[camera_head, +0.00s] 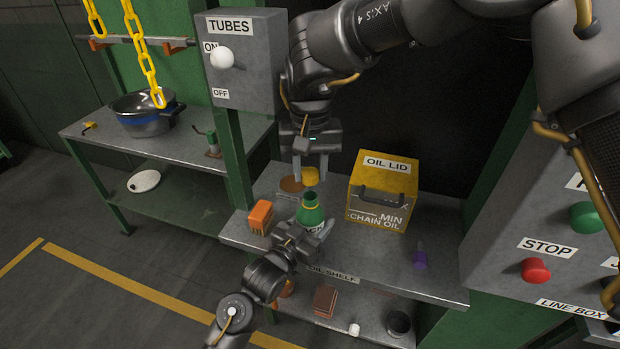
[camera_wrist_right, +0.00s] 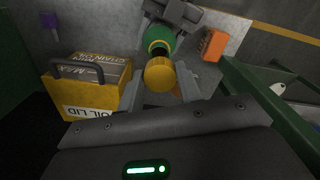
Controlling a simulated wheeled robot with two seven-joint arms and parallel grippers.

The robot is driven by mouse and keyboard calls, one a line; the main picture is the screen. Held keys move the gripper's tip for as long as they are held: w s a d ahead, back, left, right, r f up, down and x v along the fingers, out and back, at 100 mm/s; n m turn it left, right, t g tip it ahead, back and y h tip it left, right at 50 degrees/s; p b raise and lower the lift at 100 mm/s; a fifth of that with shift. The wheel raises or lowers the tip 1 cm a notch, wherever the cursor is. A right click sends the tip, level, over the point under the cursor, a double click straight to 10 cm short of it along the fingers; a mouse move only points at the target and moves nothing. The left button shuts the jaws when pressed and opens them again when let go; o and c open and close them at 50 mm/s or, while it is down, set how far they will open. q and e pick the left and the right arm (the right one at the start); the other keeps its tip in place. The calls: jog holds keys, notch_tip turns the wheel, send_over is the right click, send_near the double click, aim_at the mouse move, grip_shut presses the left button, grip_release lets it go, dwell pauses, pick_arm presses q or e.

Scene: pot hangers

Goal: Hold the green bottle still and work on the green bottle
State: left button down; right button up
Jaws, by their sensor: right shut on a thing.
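The green bottle (camera_head: 311,214) stands upright on the oil shelf (camera_head: 385,262), its dark open neck facing up. My left gripper (camera_head: 312,232) is closed around its lower part, which is partly hidden. The yellow cap (camera_head: 310,176) is between the fingers of my right gripper (camera_head: 311,172), just above the neck and seemingly apart from it. In the right wrist view the cap (camera_wrist_right: 160,75) sits between the fingertips, with the green bottle (camera_wrist_right: 157,38) beyond it and the left gripper (camera_wrist_right: 172,14) at the bottle.
A yellow oil box (camera_head: 382,192) with a handle stands right of the bottle, and an orange block (camera_head: 260,216) stands left. A purple item (camera_head: 420,256) is near the right end of the shelf. A red stop button (camera_head: 535,270) is at the right. A pot (camera_head: 146,120) stands on the left table.

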pick_arm(q)
jog(key=shift+c, duration=1.6)
grip_release()
pick_arm(e)
jog(key=shift+f+b, duration=0.9)
pick_arm(q)
jog(key=v, duration=1.2)
